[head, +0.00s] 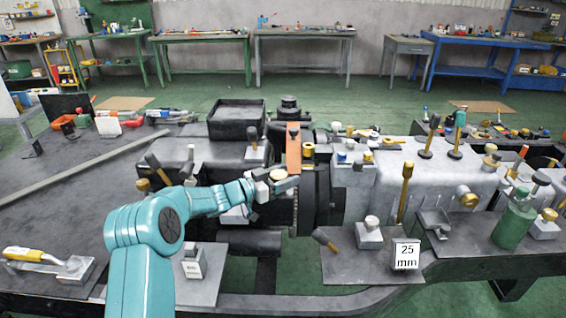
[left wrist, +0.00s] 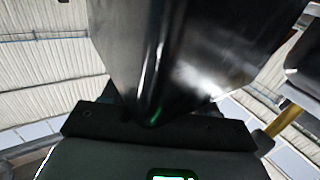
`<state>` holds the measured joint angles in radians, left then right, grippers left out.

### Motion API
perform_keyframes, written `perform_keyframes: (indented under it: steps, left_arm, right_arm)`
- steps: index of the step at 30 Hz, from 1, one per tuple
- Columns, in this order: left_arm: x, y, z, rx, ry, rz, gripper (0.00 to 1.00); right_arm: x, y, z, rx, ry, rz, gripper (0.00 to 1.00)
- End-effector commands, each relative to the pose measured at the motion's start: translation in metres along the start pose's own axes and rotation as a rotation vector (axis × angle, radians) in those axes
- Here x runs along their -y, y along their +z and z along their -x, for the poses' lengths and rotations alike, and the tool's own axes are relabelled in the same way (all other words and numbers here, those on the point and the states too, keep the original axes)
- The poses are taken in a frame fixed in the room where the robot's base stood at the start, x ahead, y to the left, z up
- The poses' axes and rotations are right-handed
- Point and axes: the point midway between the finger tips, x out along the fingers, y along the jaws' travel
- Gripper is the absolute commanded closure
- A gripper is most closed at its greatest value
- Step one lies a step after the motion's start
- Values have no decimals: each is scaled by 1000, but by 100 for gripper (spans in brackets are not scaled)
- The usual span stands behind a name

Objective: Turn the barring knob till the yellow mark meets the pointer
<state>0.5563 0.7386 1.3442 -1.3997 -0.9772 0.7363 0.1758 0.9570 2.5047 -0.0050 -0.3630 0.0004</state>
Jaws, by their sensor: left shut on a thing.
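My left gripper (head: 284,184) reaches in from the left to the near side of the machine. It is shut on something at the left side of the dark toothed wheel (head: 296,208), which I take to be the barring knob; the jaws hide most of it. A tan round piece (head: 278,174) shows at the jaws. An orange-brown upright plate (head: 293,150) stands just above the wheel; I cannot tell if it is the pointer. I cannot make out the yellow mark. In the left wrist view a dark glossy shape (left wrist: 190,55) fills the middle. My right gripper is not in view.
A grey bench (head: 70,190) lies left, with a yellow-handled tool (head: 25,254) at its front. A "25 mm" block (head: 406,254) and a green bottle (head: 514,225) stand at the right front. Upright knobs and levers crowd the machine top. Green floor lies behind.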

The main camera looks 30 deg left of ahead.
Motion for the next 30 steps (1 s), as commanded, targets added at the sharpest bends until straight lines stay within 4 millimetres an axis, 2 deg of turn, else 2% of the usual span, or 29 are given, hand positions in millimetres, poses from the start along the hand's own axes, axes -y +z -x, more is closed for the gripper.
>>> perform_keyframes:
  steps: [1,9,18,30]
  left_arm:
    - [2,-8,0,-5,34,-2,72]
    - [-3,-4,0,-6,209,-4,72]
    - [-5,-4,0,-8,302,-7,72]
    - [-6,-5,0,-10,318,-8,72]
  right_arm:
    - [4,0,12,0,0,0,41]
    - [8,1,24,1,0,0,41]
    - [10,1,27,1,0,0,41]
    - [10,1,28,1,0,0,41]
